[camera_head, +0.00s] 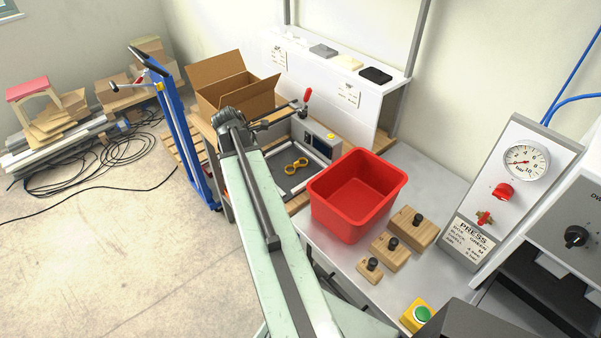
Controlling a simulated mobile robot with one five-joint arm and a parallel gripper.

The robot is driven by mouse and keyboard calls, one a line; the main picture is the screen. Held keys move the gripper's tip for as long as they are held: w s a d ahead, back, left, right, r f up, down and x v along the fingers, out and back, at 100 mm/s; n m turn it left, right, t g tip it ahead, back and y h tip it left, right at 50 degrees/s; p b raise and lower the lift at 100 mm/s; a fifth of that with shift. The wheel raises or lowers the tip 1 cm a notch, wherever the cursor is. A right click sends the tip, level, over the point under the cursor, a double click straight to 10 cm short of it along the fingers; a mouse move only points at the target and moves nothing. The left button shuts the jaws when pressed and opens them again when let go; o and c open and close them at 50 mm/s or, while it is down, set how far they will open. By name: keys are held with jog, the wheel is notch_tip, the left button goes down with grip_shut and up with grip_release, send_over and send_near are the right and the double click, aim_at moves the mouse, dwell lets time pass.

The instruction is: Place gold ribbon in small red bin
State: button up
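The gold ribbon (296,165) appears as a small looped gold piece lying in the dark-framed work area left of the bin. The small red bin (328,205) stands upright on the grey bench, open at the top, and its visible inside is empty. The ribbon is outside the bin, apart from its left wall.
A long pale green beam with a dark bar (262,205) crosses the front. An open cardboard box (222,72) is at back left; the press panel (503,190) is right.

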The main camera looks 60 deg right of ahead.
jog(key=n, duration=0.2)
send_near(295, 164)
jog(key=shift+w+d+f+g+h, duration=0.1)
jog(key=shift+d+f+g+h, duration=0.1)
jog(key=shift+f, duration=0.25)
jog(key=shift+w+d+f+g+h, duration=0.1)
jog(key=shift+f+h, duration=0.1)
jog(key=shift+f, duration=0.2)
jog(key=b+x, duration=0.2)
jog(key=shift+f+b, duration=0.35)
jog(key=shift+b, duration=0.05)
jog(key=b+x, duration=0.4)
jog(key=x, duration=0.1)
jog(key=shift+s+f+b, duration=0.15)
jog(key=shift+b, duration=0.15)
jog(key=shift+r, duration=0.2)
jog(key=c, duration=1.5)
notch_tip(295, 164, up, 10)
jog(key=p, duration=1)
jog(key=shift+r+p, duration=0.2)
jog(key=shift+p, duration=0.2)
jog(key=shift+c, duration=0.2)
